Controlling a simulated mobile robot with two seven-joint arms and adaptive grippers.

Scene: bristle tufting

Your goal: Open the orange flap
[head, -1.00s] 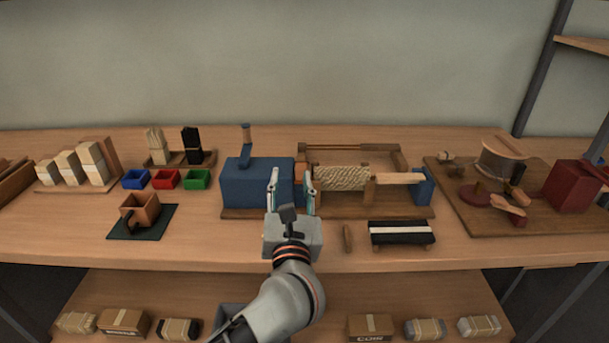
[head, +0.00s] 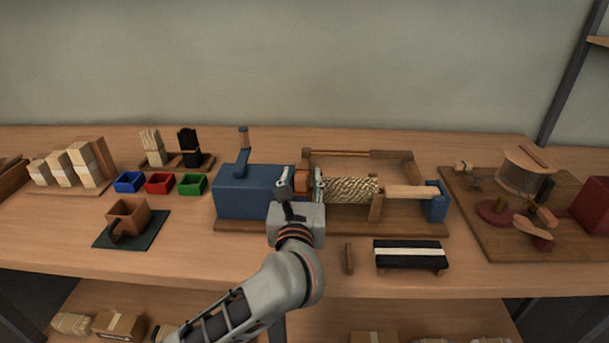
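A small orange piece (head: 301,179), which looks like the orange flap, shows at the right end of the blue box (head: 245,196). My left gripper (head: 301,187) is in front of it, with its two fingers spread and the orange piece seen between them. I cannot tell whether either finger touches it. The gripper hides the lower part of the flap and the box's right end. A bristly, rope-like roll (head: 350,190) lies right of the gripper on the same wooden base (head: 395,219). My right gripper is not in view.
A blue crank handle (head: 241,160) stands up from the box. Right of the gripper are a small wooden stick (head: 349,258) and a black brush-like block (head: 408,251). A brown cup-like holder (head: 128,217) and coloured trays (head: 160,184) stand left. The table in front is mostly clear.

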